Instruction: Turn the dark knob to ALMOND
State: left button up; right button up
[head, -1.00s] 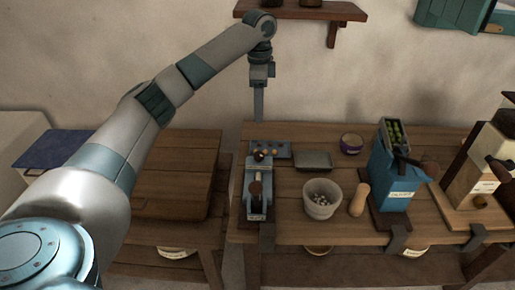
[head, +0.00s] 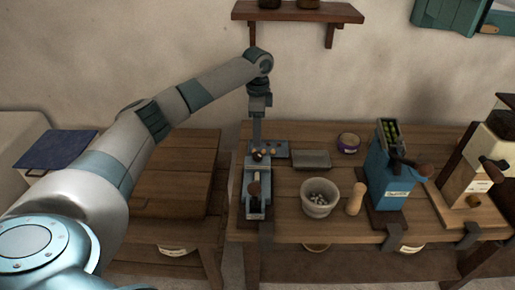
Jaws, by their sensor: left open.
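My left gripper (head: 257,146) points straight down over the back end of a long blue-grey device (head: 255,175) on the bench. Its tips are close to a small dark round piece (head: 257,157) there; I cannot tell whether they touch. The jaws are open, with nothing seen between them. Another dark brown knob (head: 473,200) sits low on the tan machine (head: 460,181) at the right. No ALMOND marking is readable at this size. My right gripper is out of view.
A shelf (head: 298,13) hangs above.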

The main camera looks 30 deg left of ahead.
aim_at(257, 154)
pick_arm(q)
notch_tip(257, 154, down, 9)
jog(key=shift+r+p, duration=0.15)
jog(key=shift+p, duration=0.85)
jog(key=c, duration=1)
